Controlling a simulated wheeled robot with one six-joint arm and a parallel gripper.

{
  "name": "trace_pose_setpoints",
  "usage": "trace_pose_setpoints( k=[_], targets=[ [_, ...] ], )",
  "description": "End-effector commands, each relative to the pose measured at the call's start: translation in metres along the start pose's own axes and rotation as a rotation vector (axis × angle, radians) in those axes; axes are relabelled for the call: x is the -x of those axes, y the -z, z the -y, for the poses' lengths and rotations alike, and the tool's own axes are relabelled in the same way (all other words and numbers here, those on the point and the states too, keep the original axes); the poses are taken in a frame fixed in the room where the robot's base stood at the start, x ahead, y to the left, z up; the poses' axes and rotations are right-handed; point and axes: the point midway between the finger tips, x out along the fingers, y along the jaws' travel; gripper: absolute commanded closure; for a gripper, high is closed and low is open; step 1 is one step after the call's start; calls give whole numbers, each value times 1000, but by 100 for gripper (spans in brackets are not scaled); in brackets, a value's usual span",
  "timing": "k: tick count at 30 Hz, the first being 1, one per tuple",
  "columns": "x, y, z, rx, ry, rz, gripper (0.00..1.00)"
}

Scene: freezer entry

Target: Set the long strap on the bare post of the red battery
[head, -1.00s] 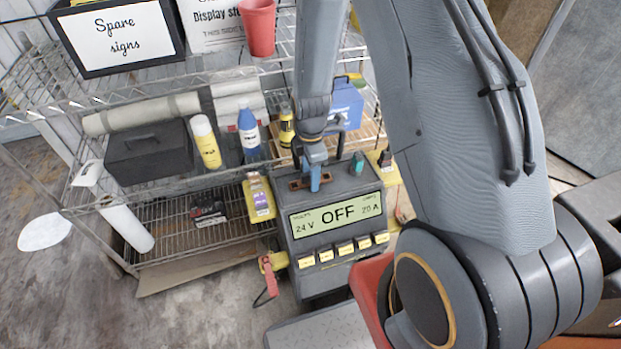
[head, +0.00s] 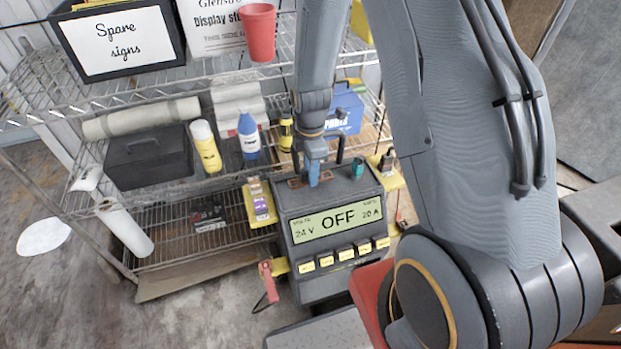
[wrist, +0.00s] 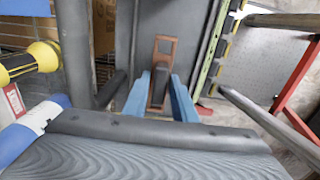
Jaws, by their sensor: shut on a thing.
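My gripper (head: 313,176) is shut on a brown, copper-coloured strap (wrist: 165,46), its blue fingertips (wrist: 160,92) on either side of it in the wrist view. In the head view the strap (head: 295,183) shows beside the fingers, over the top of the dark charger box (head: 290,209). I cannot tell whether it touches the box. A red block (head: 367,287) shows partly behind my arm; I cannot tell whether it is the red battery. No bare post can be made out.
The box's display reads OFF, with a teal knob (head: 357,167) on top. A red clamp (head: 267,280) hangs at its left. Behind is a wire shelf with a black case (head: 150,160), yellow bottle (head: 206,147) and blue bottle (head: 248,136). Floor at lower left is clear.

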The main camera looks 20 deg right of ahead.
Motion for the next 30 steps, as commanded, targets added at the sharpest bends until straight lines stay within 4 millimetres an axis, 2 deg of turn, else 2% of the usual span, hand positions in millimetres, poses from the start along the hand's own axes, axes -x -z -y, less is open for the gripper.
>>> trace_pose_setpoints(
  k=[6,12,30],
  targets=[
    [39,0,-2,0,-5,0,100],
    [62,0,-1,0,-3,0,100],
    [88,0,0,0,0,0,100]
  ],
)
